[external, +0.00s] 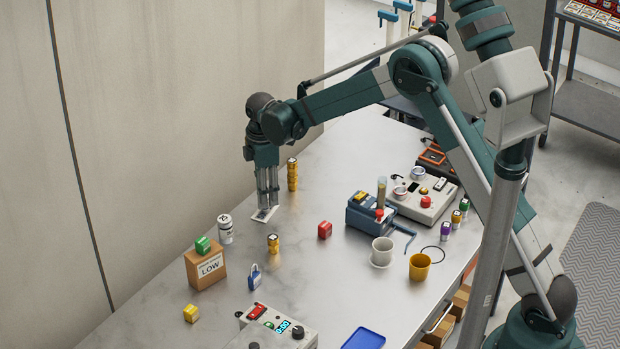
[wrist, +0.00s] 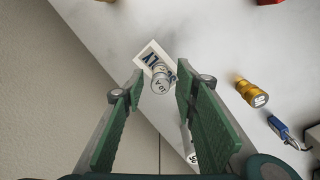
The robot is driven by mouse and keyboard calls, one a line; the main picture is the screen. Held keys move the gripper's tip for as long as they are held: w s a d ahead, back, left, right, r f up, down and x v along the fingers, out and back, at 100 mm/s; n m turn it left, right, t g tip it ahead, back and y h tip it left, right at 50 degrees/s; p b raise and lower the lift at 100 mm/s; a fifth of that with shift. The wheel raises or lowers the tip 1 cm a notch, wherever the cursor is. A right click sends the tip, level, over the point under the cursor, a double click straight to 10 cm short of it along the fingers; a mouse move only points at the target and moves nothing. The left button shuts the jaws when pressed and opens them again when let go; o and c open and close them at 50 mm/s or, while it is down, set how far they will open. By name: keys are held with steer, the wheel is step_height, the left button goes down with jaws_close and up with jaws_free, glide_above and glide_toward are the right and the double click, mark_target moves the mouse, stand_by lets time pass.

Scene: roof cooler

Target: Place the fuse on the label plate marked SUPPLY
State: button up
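The label plate (external: 264,215) is a small pale card lying flat on the steel table below my fingertips. In the wrist view the plate (wrist: 146,50) shows dark letters ending in "LY"; the rest is covered. A silver fuse (wrist: 160,80) with "10 A" on its end face appears to stand on the plate, covering part of the lettering. My gripper (wrist: 157,88) points down over it, and it shows above the plate in the external view (external: 267,203). The fingers are apart on both sides of the fuse, with visible gaps. The fingers largely hide the fuse in the external view.
A white cylinder (external: 225,229) and a short gold cylinder (external: 273,243) stand near my gripper. A taller gold stack (external: 292,174) stands behind it. A "LOW" box (external: 206,267), a blue padlock (external: 254,277) and a red block (external: 325,230) are nearby. The wall is close on the left.

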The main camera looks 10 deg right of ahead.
step_height(320, 180, up, 9)
steer(key=shift+r, duration=0.2)
stand_by(0.3)
stand_by(0.5)
steer(key=s+d+r+m+t, duration=0.1)
steer(key=s+d+r+m, duration=0.25)
steer(key=d+r, duration=0.55)
steer(key=s+d+r+m+t+y, duration=0.1)
steer(key=s+d+r+m, duration=0.4)
steer(key=d, duration=0.7)
steer(key=s+d+r+m+t, duration=0.1)
steer(key=s+d+r, duration=0.2)
steer(key=d+r, duration=0.65)
steer(key=s+d+m+t, duration=0.2)
steer(key=s+d+m, duration=0.3)
steer(key=s+d, duration=0.85)
steer(key=s+d+f+m+t, duration=0.1)
steer(key=s+d+f+m, duration=0.1)
steer(key=s+d, duration=0.3)
steer(key=s+d+f+m+t+h, duration=0.1)
steer(key=s+d+f+m, duration=0.1)
steer(key=s+d, duration=0.3)
steer(key=shift+s+f+m, duration=0.2)
steer(key=shift+s+m, duration=0.65)
steer(key=shift+s, duration=0.6)
